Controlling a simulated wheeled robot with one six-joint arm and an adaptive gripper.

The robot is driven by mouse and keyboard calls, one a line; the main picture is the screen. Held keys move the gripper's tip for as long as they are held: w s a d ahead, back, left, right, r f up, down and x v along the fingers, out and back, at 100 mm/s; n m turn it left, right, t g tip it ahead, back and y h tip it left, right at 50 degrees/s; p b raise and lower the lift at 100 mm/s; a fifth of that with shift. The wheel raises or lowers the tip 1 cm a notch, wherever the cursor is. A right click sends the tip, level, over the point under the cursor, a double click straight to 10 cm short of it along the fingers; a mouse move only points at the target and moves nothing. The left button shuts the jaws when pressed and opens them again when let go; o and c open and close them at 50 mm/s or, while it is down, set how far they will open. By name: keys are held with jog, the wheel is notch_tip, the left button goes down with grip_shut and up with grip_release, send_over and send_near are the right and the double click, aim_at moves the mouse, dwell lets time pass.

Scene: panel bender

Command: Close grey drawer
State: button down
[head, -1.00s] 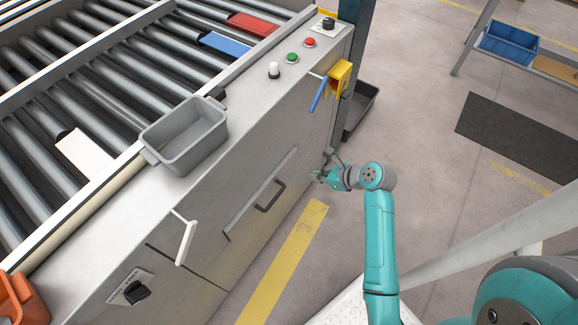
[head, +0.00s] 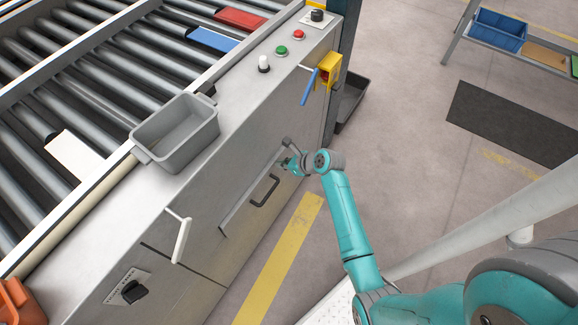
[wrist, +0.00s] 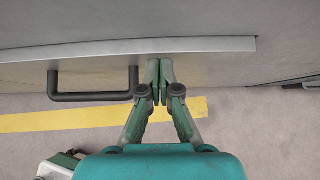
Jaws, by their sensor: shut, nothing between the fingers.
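The grey drawer (head: 238,207) is in the front of the machine and has a black bar handle (head: 264,190). Its pale top edge (wrist: 215,45) stands out a little from the panel in the wrist view, so it looks slightly open. My gripper (head: 287,163) is at the far end of the drawer front, past the handle. In the wrist view my gripper (wrist: 160,68) has its fingers together and empty, right of the handle (wrist: 95,97). The fingertips are at the drawer front just under the top edge; I cannot tell whether they touch it.
A grey bin (head: 178,135) sits on the machine ledge above the drawer. A white lever (head: 181,236) and a blue-handled yellow switch (head: 327,75) stick out of the panel. A dark tray (head: 348,102) is on the floor beyond. The floor by the yellow line (head: 282,255) is clear.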

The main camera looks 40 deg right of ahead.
jog(key=shift+w, duration=0.1)
jog(key=shift+w+a, duration=0.2)
jog(key=shift+w, duration=0.3)
jog(key=shift+w+a, duration=0.2)
jog(key=shift+w, duration=0.3)
jog(key=shift+w+r, duration=0.15)
jog(key=shift+r, duration=0.05)
